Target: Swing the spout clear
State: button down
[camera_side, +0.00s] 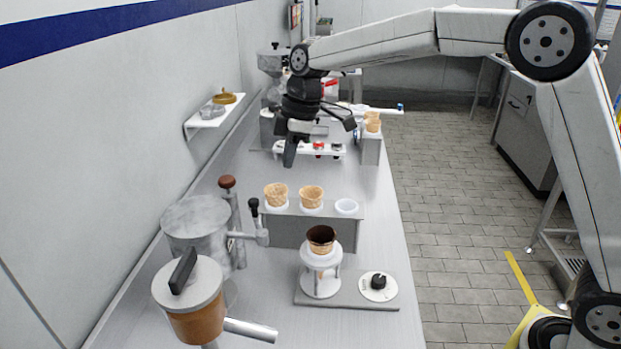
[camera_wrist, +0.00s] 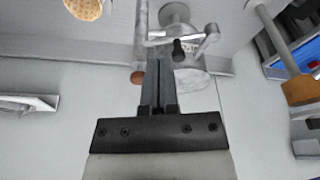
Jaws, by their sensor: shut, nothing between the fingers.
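My gripper (camera_side: 289,158) is shut and empty, hanging above the counter behind the row of cones. Its closed fingers (camera_wrist: 160,85) also show in the wrist view. A grey metal tank (camera_side: 195,225) stands at the left, with a metal spout arm (camera_side: 243,236) reaching right and a black-tipped lever (camera_side: 254,212) upright on it. The spout arm (camera_wrist: 205,38) and black tip (camera_wrist: 179,50) show beyond the fingers, apart from them. A second, lidded brown pot (camera_side: 197,318) has a metal tube (camera_side: 250,330) pointing right. Which one is the task's spout is unclear.
A chocolate-lined cone (camera_side: 321,238) sits in a white stand (camera_side: 321,278) on a base with a black knob (camera_side: 378,281). Behind it, a grey rack (camera_side: 290,230) holds two cones beside an empty white ring (camera_side: 346,207). Free counter lies behind the rack.

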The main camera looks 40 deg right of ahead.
jog(key=shift+v, duration=0.85)
jog(key=s+d+f+m+h, duration=0.1)
jog(key=s+d+f+m, duration=0.2)
jog(key=s, duration=0.4)
jog(key=s+d+f+m+t, duration=0.1)
jog(key=s+d+f+m, duration=0.2)
jog(key=s+f+m, duration=0.2)
jog(key=s+d+f+m+h, duration=0.1)
jog(key=s+d+f+m, duration=0.3)
jog(key=s+f, duration=0.4)
jog(key=s+m, duration=0.1)
jog(key=s, duration=0.2)
jog(key=shift+s+h, duration=0.25)
jog(key=shift+h, duration=0.05)
